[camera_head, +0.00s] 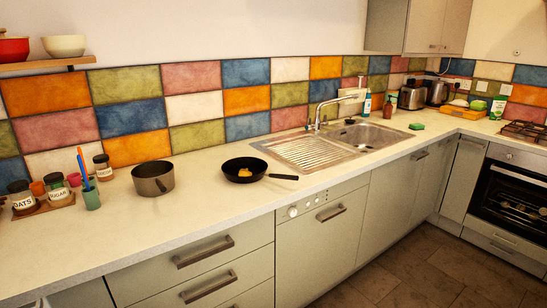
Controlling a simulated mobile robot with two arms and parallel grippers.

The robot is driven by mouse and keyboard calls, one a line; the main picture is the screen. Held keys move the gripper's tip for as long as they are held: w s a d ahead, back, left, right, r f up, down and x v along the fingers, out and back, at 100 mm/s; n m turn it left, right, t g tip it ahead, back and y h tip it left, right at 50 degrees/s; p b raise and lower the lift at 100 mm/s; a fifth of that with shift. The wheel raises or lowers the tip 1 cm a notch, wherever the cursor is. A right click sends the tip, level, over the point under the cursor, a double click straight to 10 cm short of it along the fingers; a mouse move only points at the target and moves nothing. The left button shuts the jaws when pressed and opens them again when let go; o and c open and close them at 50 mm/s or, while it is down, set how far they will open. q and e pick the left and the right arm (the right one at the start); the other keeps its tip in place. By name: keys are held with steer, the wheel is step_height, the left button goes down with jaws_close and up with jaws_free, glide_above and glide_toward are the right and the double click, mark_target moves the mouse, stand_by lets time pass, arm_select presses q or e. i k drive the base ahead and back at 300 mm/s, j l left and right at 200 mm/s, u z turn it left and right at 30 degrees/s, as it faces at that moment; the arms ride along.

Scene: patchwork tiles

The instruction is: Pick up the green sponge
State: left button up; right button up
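A black frying pan (245,170) with its handle pointing right and a grey pot (153,178) stand on the worktop (215,215). Jars and a green cup (91,195) are at the left. A toaster (412,95) and kettle (437,91) stand behind the sponge. The floor (430,280) is clear.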

mark_target(417, 125)
steer(key=i+l, duration=0.35)
steer(key=i, duration=0.2)
steer(key=i+l+u, duration=0.1)
steer(key=i+l, duration=0.2)
steer(key=i, duration=0.2)
steer(key=i+l, duration=0.15)
steer(key=l, duration=0.25)
steer(key=i+l, duration=0.15)
steer(key=l, duration=0.25)
steer(key=i+l, duration=0.1)
steer(key=l, duration=0.25)
steer(key=i+l, duration=0.15)
steer(key=l, duration=0.2)
steer(key=i+l+u, duration=0.15)
steer(key=l, duration=0.25)
steer(key=i+l, duration=0.1)
steer(key=l, duration=0.25)
steer(key=i+l+u, duration=0.15)
steer(key=l, duration=0.25)
steer(key=i+l, duration=0.1)
steer(key=l, duration=0.3)
steer(key=i+l+u, duration=0.15)
steer(key=l, duration=0.2)
steer(key=k, duration=0.05)
